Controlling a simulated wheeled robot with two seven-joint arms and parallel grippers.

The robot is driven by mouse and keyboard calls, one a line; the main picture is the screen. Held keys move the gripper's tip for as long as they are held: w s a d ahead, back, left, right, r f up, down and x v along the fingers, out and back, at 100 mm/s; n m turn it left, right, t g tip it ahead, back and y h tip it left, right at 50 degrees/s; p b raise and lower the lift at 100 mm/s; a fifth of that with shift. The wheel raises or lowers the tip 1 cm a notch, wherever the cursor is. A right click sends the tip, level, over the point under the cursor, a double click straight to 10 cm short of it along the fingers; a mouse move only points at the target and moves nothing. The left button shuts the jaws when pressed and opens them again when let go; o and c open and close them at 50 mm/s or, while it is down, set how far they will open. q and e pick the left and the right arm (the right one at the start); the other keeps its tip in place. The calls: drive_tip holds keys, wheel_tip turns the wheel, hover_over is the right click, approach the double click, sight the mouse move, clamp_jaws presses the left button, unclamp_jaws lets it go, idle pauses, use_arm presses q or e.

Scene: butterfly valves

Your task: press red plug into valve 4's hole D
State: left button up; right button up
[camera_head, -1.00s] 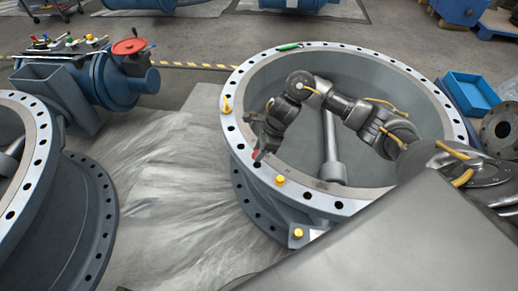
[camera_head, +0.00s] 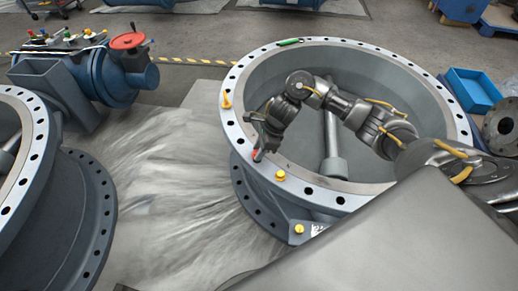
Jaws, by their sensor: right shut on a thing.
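The large ring-shaped valve (camera_head: 312,189) fills the middle right, its pale flange facing up with a row of dark holes. I cannot read a number or letter on it. My right gripper (camera_head: 257,152) reaches across the valve's opening to the left part of the flange. It is shut on the red plug (camera_head: 256,155), which shows as a small red spot at the flange. I cannot tell whether the plug is in a hole or just above it. The gripper's fingers partly hide it. My left gripper is not in view.
Yellow plugs sit on the flange at the left (camera_head: 226,99) and front (camera_head: 280,175); a green plug (camera_head: 289,42) lies at its back. Another valve (camera_head: 28,160) stands at the left edge. A blue valve with a red handwheel (camera_head: 126,41) and a blue bin (camera_head: 472,90) stand farther back.

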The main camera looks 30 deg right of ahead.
drive_tip(key=shift+b, duration=0.6)
idle(0.8)
drive_tip(key=shift+f+b, duration=0.3)
drive_tip(key=shift+f, duration=0.05)
drive_tip(key=shift+f+b, duration=0.25)
drive_tip(key=shift+b, duration=0.1)
drive_tip(key=shift+f, duration=0.2)
drive_tip(key=shift+b, duration=0.4)
idle(0.7)
drive_tip(key=shift+f, duration=0.1)
drive_tip(key=shift+f+b, duration=0.5)
drive_tip(key=shift+b, duration=0.15)
drive_tip(key=o, duration=1.1)
drive_tip(key=shift+r, duration=0.15)
drive_tip(key=shift+c, duration=0.2)
drive_tip(key=shift+o, duration=0.2)
